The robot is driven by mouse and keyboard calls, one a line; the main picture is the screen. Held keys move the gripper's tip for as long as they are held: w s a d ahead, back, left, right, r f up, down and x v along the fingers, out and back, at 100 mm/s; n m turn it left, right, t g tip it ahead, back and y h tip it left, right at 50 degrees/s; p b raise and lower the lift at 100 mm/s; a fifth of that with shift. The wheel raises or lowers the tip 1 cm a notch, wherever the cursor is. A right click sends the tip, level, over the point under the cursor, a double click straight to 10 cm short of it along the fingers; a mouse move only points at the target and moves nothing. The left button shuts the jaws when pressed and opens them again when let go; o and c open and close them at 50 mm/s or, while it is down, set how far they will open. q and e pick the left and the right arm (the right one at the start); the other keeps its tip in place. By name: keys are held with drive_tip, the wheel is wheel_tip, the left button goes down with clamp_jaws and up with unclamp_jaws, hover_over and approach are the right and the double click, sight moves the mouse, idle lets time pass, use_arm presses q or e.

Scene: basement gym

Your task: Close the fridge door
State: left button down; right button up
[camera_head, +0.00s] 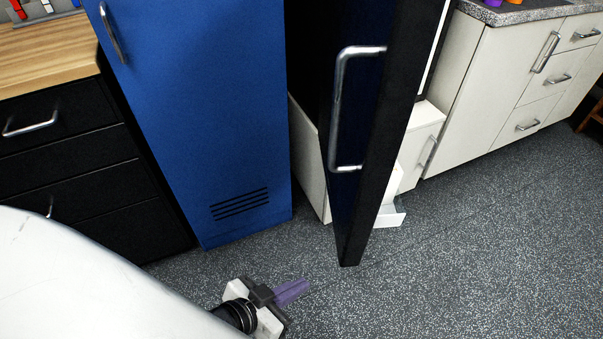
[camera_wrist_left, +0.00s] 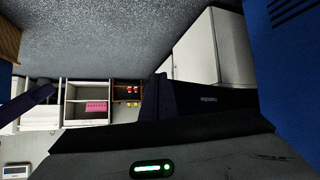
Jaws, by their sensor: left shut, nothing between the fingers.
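The fridge door (camera_head: 380,130) is a tall black panel in the head view. It stands open, swung out toward me, with its edge facing the camera. A silver bar handle (camera_head: 341,110) is on its left face. The white fridge body is mostly hidden behind the door. My left gripper (camera_head: 292,292) is low over the floor, left of and nearer than the door's lower corner. Its purple fingers are shut and empty, and it appears apart from the door and the handle. My right gripper is not in view.
A blue locker (camera_head: 205,120) stands left of the door, beside a black drawer unit (camera_head: 70,160) with a wooden top. White cabinets (camera_head: 500,80) line the right. The speckled floor (camera_head: 480,260) is clear at right.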

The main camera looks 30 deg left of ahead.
use_arm(q)
drive_tip(key=w+a+r+m+t+h+p, duration=0.35)
drive_tip(key=w+r+h+p, duration=0.2)
drive_tip(key=r, duration=0.55)
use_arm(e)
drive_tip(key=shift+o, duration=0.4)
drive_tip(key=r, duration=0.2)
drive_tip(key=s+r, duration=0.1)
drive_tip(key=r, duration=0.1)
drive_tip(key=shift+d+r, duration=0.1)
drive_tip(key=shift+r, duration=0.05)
use_arm(q)
drive_tip(key=m+g+h+p, duration=0.4)
drive_tip(key=m+h, duration=0.2)
approach(351, 188)
drive_tip(key=shift+n, duration=0.25)
drive_tip(key=p+x, duration=0.1)
drive_tip(key=x, duration=0.5)
drive_tip(key=shift+w+d+f, duration=0.1)
drive_tip(key=shift+w+d, duration=0.05)
drive_tip(key=shift+w, duration=0.05)
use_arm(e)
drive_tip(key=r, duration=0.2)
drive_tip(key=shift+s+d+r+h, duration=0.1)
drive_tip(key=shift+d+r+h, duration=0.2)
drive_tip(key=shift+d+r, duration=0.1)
